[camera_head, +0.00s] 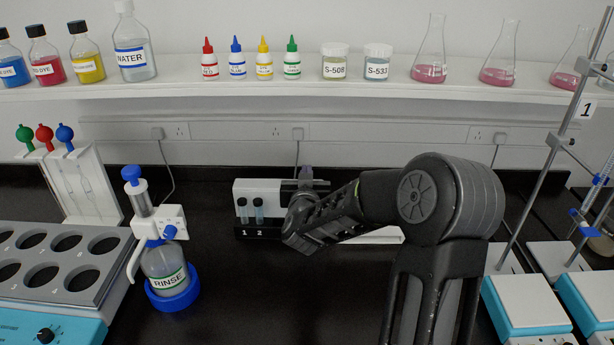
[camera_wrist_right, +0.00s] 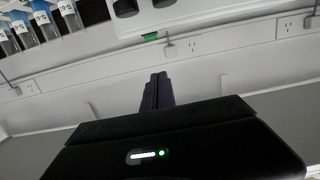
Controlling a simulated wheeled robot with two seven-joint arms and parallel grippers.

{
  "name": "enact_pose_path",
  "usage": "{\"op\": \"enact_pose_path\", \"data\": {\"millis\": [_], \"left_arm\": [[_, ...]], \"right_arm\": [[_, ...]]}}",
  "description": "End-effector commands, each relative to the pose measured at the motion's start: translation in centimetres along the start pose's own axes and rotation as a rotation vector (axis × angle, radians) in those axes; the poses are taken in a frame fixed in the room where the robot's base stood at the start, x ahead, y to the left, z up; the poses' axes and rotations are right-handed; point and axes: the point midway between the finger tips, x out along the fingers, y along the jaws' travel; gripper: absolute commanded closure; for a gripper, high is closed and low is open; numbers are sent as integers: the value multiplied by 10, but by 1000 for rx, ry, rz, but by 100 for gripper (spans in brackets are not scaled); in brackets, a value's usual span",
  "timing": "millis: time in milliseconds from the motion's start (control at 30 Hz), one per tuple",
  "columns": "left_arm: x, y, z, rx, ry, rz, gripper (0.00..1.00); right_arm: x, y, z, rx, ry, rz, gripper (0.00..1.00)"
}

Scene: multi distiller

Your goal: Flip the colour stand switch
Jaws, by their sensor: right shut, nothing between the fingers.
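The colour stand (camera_head: 270,187) is a white panel on a black base at the back of the bench in the head view. It holds small vials of blue-grey liquid over the labels 1 and 2. My right gripper (camera_head: 305,174) is in front of the stand's right part and hides much of it. Its dark fingers (camera_wrist_right: 157,90) are closed together with nothing between them in the right wrist view. I cannot make out the switch, nor whether the fingers touch the stand. My left gripper is not in view.
A rinse bottle (camera_head: 166,269) in a blue base stands left of the stand. A grey rack (camera_head: 63,294) with round holes is at the far left. White-topped hotplates (camera_head: 523,301) stand at the right. A shelf (camera_head: 300,91) of bottles and flasks runs above. Black bench between is clear.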

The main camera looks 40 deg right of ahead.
Motion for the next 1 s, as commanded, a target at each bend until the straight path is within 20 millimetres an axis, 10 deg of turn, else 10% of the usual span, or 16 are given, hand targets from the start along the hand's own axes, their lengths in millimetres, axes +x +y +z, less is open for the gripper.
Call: {"op": "enact_pose_path", "data": {"millis": [167, 1000], "left_arm": [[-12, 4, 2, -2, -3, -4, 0], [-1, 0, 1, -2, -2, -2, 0]], "right_arm": [[34, 1, 2, 0, -5, 2, 100], [43, 0, 48, 0, 2, 0, 100]]}}
